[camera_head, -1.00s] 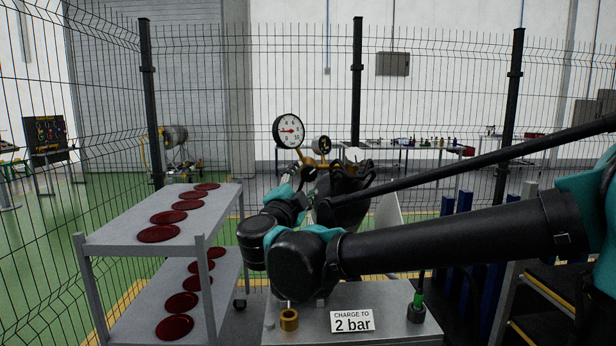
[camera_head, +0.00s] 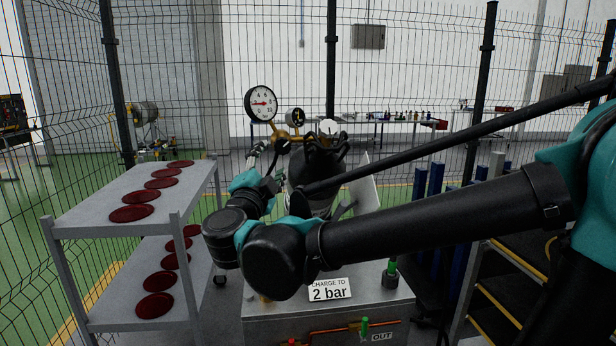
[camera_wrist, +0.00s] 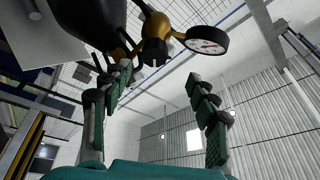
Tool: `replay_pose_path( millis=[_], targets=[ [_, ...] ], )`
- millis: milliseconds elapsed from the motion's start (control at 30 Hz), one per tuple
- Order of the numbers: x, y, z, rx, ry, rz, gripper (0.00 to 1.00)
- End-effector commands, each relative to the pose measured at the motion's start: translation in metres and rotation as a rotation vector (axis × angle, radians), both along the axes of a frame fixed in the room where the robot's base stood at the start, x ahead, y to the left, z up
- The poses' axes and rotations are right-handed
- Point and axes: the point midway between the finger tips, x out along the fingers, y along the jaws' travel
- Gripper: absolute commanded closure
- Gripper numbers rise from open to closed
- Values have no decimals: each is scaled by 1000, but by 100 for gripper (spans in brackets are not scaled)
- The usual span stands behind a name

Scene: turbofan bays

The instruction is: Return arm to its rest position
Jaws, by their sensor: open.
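My gripper (camera_wrist: 160,108) is open in the wrist view, its two green-padded fingers apart with nothing between them. Beyond the fingertips are a brass fitting (camera_wrist: 157,35) and a round white pressure gauge (camera_wrist: 207,41). In the head view my gripper (camera_head: 262,150) is small and partly hidden by my wrist, and it points up beside the dark cylinder (camera_head: 318,165). The brass fitting (camera_head: 290,132) and the gauge (camera_head: 261,103) stand above the cylinder. My black and teal arm stretches in from the right, over the grey bench (camera_head: 262,325).
A grey two-shelf cart (camera_head: 85,210) with several dark red discs stands at the left. A "2 bar" sign (camera_head: 329,290) and a green-topped fitting (camera_head: 390,275) sit on the bench. Yellow-edged steps (camera_head: 505,285) are at the right. A wire fence (camera_head: 230,60) stands behind.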

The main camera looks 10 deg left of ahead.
Motion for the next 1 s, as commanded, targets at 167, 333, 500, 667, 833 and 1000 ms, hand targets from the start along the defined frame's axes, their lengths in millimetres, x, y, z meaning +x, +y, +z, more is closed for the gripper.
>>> replay_pose_path(
  millis=[167,333,500,667,833,1000],
  targets=[
    [39,-10,5,-101,-106,133,41],
    [61,-17,-9,-251,-152,267,41],
    [75,-33,-46,-430,-126,383,41],
    [83,-64,-108,-627,-17,481,41],
    [78,-122,-197,-831,206,558,41],
    [54,-197,-285,-970,497,595,41]
  ],
)
